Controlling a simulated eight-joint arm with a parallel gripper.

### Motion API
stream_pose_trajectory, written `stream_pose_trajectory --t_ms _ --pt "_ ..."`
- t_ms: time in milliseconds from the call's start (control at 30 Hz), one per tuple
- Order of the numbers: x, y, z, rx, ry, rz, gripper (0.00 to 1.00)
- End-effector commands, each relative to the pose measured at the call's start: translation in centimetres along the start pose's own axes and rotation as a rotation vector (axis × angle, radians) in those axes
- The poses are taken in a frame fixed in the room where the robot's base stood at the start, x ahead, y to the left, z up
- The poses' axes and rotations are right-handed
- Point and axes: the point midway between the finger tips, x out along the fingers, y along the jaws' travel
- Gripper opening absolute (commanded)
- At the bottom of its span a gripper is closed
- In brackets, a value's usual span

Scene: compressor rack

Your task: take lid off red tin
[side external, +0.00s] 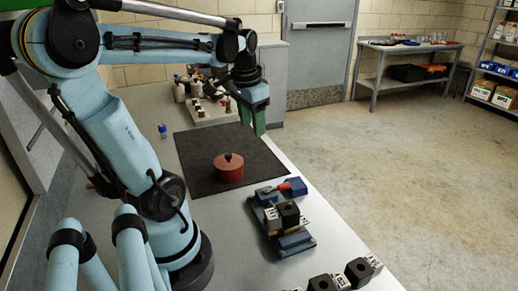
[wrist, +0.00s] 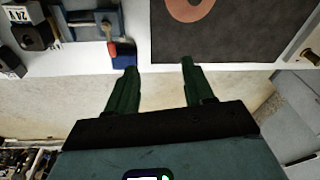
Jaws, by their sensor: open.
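The red tin (side external: 229,174) stands upright on the dark mat in the side view. Its lid (side external: 229,160) is on top and has a black knob (side external: 228,156). In the wrist view, a reddish round shape (wrist: 190,10), which looks like the tin from above, is cut off by the top edge. My gripper (side external: 252,118) is open and empty, above and behind the tin, apart from it. The wrist view shows its two green fingers (wrist: 158,68) spread, with nothing between them.
The dark mat (side external: 192,150) lies on the grey bench. A blue fixture with dark blocks (side external: 283,225) and a red-handled part (side external: 292,187) stand right of the tin. More dark blocks (side external: 358,270) sit at the front edge. Bottles and small parts (side external: 205,90) crowd the back.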

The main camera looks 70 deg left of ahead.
Motion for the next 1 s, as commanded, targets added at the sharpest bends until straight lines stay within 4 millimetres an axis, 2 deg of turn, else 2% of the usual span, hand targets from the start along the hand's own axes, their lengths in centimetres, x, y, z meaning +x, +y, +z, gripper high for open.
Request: stream_pose_trajectory --t_ms 33,100,200,300,467,800,1000 --pt "-0.2 -2.1 0.6 -0.031 -0.039 0.009 0.52" --pt "-0.5 -4.0 1.4 -0.051 -0.084 0.025 0.52" --pt "-0.7 -5.9 2.4 -0.070 -0.126 0.048 0.52" --pt "-0.8 -6.9 3.0 -0.080 -0.148 0.062 0.52" --pt "0.1 -7.1 3.4 -0.081 -0.156 0.067 0.52" --pt "4.6 -6.7 4.0 -0.081 -0.154 0.066 0.52" --pt "5.8 -6.6 4.2 -0.081 -0.153 0.065 0.52"
